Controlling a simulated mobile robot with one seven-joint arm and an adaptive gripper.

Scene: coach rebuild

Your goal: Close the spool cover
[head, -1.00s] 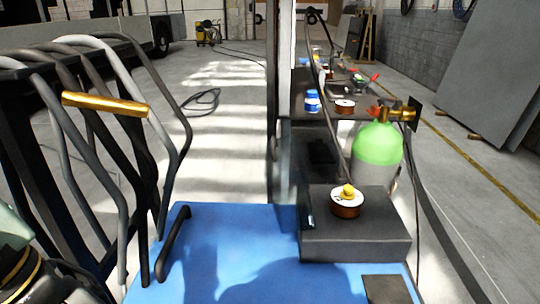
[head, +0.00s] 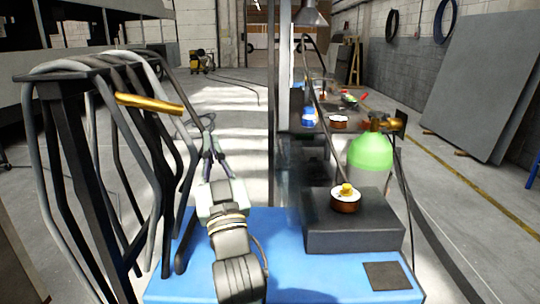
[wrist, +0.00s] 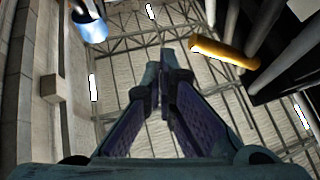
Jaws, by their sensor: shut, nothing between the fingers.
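A copper-coloured wire spool (head: 345,203) with a white top and a yellow knob sits on a dark box (head: 350,238) on the blue platform. A dark upright panel (head: 288,180) stands at the box's left side; I cannot tell whether it is the spool cover. My gripper (head: 208,148) is shut and empty, left of the box and well apart from the spool, pointing upward. In the wrist view its fingers (wrist: 167,62) meet, with the ceiling behind them. The spool is not in the wrist view.
A dark rack with grey bent tubes and a gold bar (head: 148,103) stands close left of my arm; the bar also shows in the wrist view (wrist: 224,52). A green-topped cylinder (head: 370,152) stands behind the box.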

